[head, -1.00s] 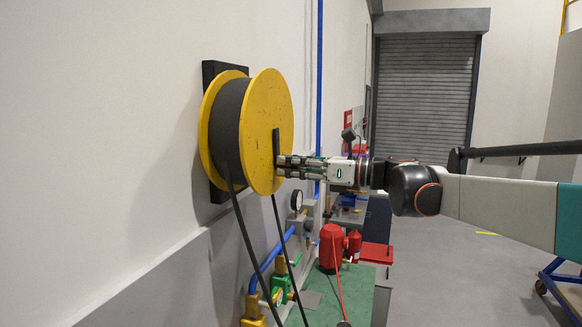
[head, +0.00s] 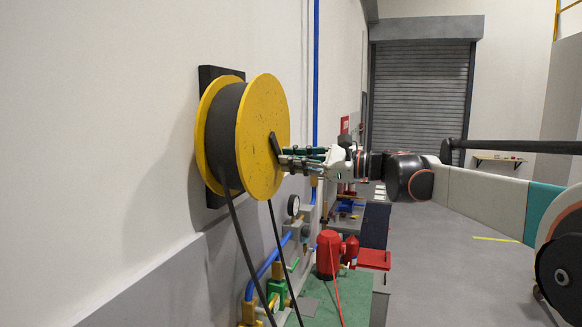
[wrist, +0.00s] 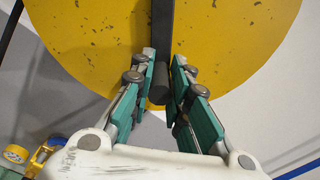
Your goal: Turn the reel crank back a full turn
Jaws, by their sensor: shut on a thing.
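The yellow reel (head: 262,110) is mounted on the wall, with dark hose wound between its two flanges. Its dark crank arm (head: 274,143) lies on the front flange and slants down to the right from the hub. In the wrist view the crank arm (wrist: 162,28) runs up the yellow disc, with the dark handle (wrist: 162,88) standing out toward me. My gripper (head: 286,160) reaches in from the right at the crank's lower end. In the wrist view its fingers (wrist: 163,78) are on both sides of the handle, shut on it. The exact finger contact is partly hidden.
Two hose lengths (head: 246,250) hang below the reel. A gauge (head: 293,205), pipes and a red machine (head: 329,254) on a green surface stand below and right. A blue pipe (head: 315,80) runs down the wall. The floor (head: 440,270) at right is largely open.

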